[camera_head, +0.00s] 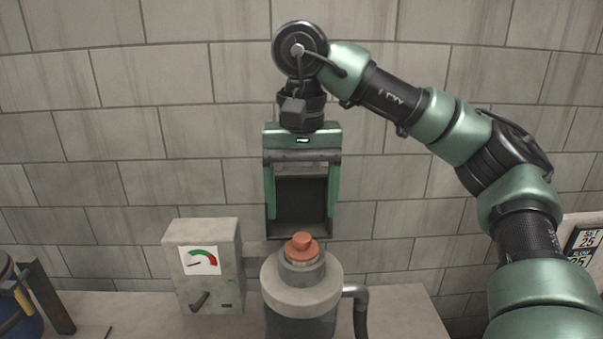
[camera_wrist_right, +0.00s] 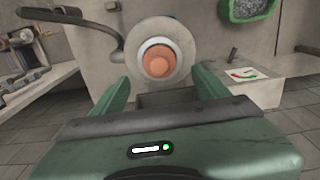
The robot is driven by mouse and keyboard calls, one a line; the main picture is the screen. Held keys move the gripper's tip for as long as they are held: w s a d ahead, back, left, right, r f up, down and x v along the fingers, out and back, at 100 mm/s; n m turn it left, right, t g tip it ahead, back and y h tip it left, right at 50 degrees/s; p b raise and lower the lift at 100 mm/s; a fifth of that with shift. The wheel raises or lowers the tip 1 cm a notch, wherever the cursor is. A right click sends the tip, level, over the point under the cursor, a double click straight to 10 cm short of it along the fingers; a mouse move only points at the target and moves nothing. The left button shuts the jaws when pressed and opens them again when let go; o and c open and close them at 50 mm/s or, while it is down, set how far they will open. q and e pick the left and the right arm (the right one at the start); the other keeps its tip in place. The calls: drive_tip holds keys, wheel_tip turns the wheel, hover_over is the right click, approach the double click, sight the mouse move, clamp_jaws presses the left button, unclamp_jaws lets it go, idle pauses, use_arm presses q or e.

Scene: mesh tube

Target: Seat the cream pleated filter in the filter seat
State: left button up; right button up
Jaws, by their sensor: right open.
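My right gripper (camera_head: 302,214) hangs pointing down, its two green fingers spread apart with nothing gripped. A grey round housing (camera_head: 301,309) with an orange stepped knob (camera_head: 302,246) on top stands in front of and below it. In the right wrist view the gripper (camera_wrist_right: 161,78) opens toward this orange knob (camera_wrist_right: 158,63) and the grey housing around it. A dark open box (camera_head: 301,199) shows between and behind the fingers. I cannot make out a cream pleated filter in either view, nor tell which part is the filter seat. My left gripper is not in view.
A grey gauge box (camera_head: 205,267) with a lever stands left of the housing. A bent pipe (camera_head: 356,300) leaves the housing's right side. A blue container (camera_head: 22,313) is at the far left. A green-rimmed mesh piece (camera_wrist_right: 248,8) shows in the right wrist view. A block wall stands behind.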

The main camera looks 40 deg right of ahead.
wheel_tip(320, 180, up, 5)
drive_tip(key=shift+f+p, duration=0.1)
drive_tip(key=shift+p, duration=0.3)
idle(0.4)
